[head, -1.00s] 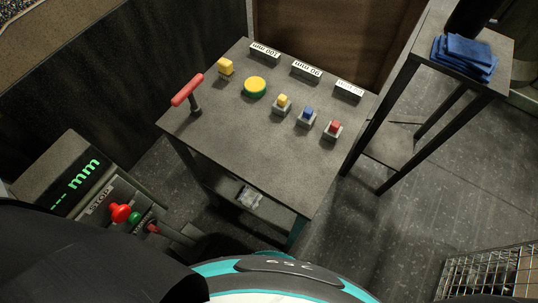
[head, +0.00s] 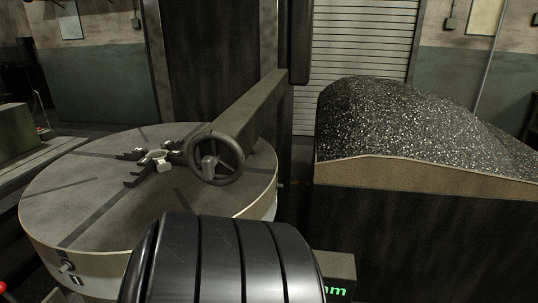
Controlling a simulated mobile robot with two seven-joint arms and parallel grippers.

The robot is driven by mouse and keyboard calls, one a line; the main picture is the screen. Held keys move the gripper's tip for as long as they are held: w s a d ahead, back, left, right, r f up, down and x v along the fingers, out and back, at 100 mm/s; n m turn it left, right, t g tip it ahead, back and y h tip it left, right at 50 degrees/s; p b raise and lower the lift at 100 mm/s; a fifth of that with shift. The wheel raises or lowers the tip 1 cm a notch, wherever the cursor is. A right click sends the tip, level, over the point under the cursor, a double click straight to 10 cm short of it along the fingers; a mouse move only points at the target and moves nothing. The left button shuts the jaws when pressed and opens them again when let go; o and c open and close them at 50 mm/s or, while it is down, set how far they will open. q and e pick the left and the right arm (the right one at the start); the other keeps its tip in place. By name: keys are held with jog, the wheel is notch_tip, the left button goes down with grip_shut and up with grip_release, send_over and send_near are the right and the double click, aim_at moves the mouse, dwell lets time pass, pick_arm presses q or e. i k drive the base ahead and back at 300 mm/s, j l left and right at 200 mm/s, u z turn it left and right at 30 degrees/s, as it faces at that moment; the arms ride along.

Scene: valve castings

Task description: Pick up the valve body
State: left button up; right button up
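A large round grey turntable (head: 95,205) with dark radial slots stands at the left in the head view. Near its centre a small light metal ring-like piece (head: 158,156) sits among dark jaws (head: 140,176). It is too small to tell whether this is the valve body or part of the fixture. No other thing in view can be made out as the valve body. Neither of my grippers is in view. The front right part of the turntable is hidden by a dark ribbed shape in the foreground.
A grey beam (head: 245,112) with a handwheel (head: 215,158) reaches over the turntable's right side from a dark column (head: 299,40). A dark bin (head: 415,225) heaped with metal chips (head: 410,125) stands at the right. A roller shutter (head: 362,45) is behind.

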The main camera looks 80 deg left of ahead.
aim_at(163, 163)
jog(key=k+u, duration=0.3)
jog(key=k+j+u, duration=0.1)
jog(key=k+u, duration=0.15)
jog(key=u, duration=1.75)
jog(key=i+l+u, duration=0.1)
jog(key=u, duration=0.4)
jog(key=i+l+u, duration=0.25)
jog(key=u, duration=0.2)
jog(key=i+j+u, duration=0.35)
jog(key=j, duration=0.2)
jog(key=i, duration=0.05)
